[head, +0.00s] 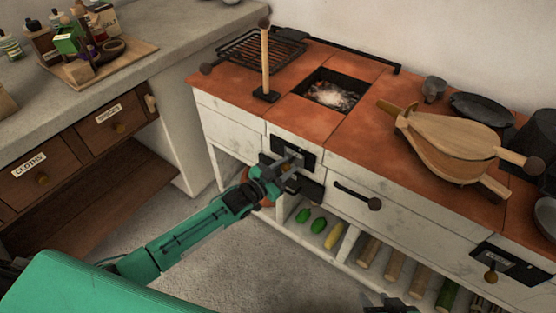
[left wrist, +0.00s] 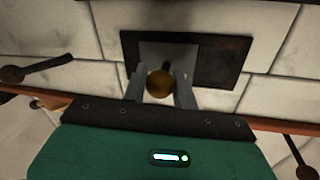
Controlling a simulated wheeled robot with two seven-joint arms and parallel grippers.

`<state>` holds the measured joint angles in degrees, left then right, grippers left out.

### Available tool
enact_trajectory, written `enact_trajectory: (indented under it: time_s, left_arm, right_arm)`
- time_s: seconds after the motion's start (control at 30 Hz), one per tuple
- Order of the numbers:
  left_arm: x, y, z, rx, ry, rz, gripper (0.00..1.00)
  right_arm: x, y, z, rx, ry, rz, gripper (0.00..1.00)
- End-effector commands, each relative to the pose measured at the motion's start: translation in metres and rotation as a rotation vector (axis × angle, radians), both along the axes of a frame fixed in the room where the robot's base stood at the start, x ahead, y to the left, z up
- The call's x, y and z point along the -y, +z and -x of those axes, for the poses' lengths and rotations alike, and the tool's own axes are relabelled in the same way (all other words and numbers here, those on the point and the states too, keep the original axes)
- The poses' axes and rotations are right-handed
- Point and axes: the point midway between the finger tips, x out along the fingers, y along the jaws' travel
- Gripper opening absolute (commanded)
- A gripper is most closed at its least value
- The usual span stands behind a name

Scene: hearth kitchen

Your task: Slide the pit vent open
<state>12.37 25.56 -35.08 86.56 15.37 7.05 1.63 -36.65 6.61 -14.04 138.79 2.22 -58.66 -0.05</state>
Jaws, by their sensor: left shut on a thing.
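The pit vent is a black plate (head: 293,150) on the white front of the hearth, below the fire pit. It also shows in the left wrist view (left wrist: 218,58), with a lighter grey panel (left wrist: 187,55) inside the dark frame and a round brass knob (left wrist: 160,83) in front. My left gripper (head: 288,170) is at the vent. In the left wrist view its two fingers (left wrist: 160,87) are shut on the knob, one on each side. How far the vent is open is hard to tell. My right gripper (head: 390,304) shows only partly at the bottom edge; its jaws are unclear.
The fire pit (head: 335,92) with pale ash is in the orange top. A drawer handle (head: 357,195) sticks out right of the vent. A second black plate (head: 510,263) is further right.

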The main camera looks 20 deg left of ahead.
Motion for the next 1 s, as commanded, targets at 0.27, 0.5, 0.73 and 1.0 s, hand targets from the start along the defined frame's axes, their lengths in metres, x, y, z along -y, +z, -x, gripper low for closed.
enact_trajectory:
  time_s: [0.27, 0.5, 0.73, 1.0]
  left_arm:
    - [0.0108, -0.0001, 0.0043, 0.000, -0.001, 0.000, 0.00]
    - [0.0122, -0.0006, 0.0050, 0.000, -0.003, 0.001, 0.00]
    - [0.0110, -0.0004, 0.0045, -0.001, -0.002, 0.001, 0.48]
    - [0.0064, -0.0003, 0.0092, -0.001, 0.000, -0.001, 0.48]
  right_arm:
    - [0.0098, 0.0014, 0.0053, -0.057, -0.011, 0.030, 0.36]
    - [0.0095, 0.0011, 0.0054, -0.057, -0.010, 0.029, 0.36]
    - [0.0095, 0.0012, 0.0053, -0.057, -0.010, 0.029, 0.36]
    - [0.0099, 0.0017, 0.0060, -0.062, -0.010, 0.031, 0.36]
